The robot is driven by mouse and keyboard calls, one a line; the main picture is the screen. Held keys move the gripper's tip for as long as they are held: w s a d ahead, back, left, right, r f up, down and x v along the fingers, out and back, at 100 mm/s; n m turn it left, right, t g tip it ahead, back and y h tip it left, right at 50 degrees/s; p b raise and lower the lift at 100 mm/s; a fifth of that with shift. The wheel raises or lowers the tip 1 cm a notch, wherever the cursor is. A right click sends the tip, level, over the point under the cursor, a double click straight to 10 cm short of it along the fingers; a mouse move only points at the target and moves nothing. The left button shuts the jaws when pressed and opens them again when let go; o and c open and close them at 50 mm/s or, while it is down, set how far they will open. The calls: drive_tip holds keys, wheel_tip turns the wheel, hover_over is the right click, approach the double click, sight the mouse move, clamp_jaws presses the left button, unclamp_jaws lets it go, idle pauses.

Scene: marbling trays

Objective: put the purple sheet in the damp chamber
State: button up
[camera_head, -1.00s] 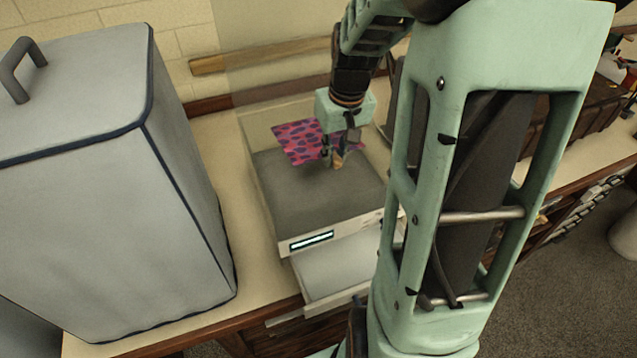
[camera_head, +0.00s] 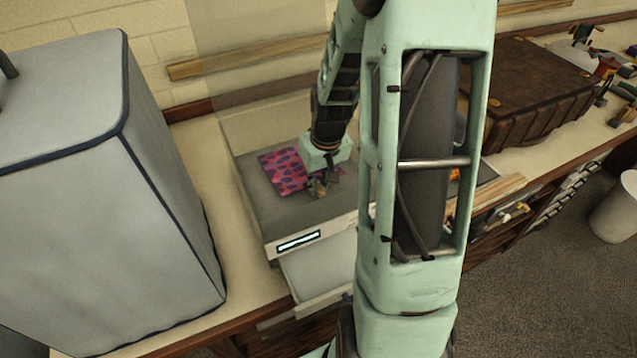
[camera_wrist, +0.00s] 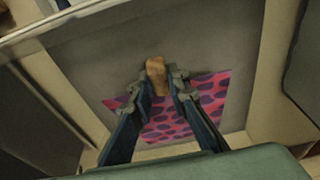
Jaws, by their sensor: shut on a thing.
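The purple sheet (camera_head: 282,171) is pink-purple with dark spots and lies flat or nearly flat over the grey floor of a pale low-walled box (camera_head: 292,245) with a lit front display. Whether it touches that floor is unclear. In the wrist view the sheet (camera_wrist: 208,92) shows behind and between the fingers. My gripper (camera_head: 320,191) is shut on a tan wooden piece (camera_wrist: 156,75) at the sheet's edge, inside the box walls. The picture does not make clear which container is the damp chamber. My arm hides the box's right side.
A white drawer or tray (camera_head: 318,277) sticks out below the box front. A tall grey covered case (camera_head: 100,220) stands close on the left. A dark brown ribbed case (camera_head: 535,88) and tools lie on the right. A wall closes the back.

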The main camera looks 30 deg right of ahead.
drive_tip(key=shift+f, duration=0.25)
drive_tip(key=o, duration=0.8)
drive_tip(key=shift+r, duration=0.25)
drive_tip(key=r, duration=0.4)
drive_tip(key=s+r, duration=0.1)
drive_tip(key=r, duration=0.3)
drive_tip(key=s+r, duration=0.1)
drive_tip(key=r, duration=0.2)
drive_tip(key=shift+s+r, duration=0.2)
drive_tip(key=shift+r, duration=0.2)
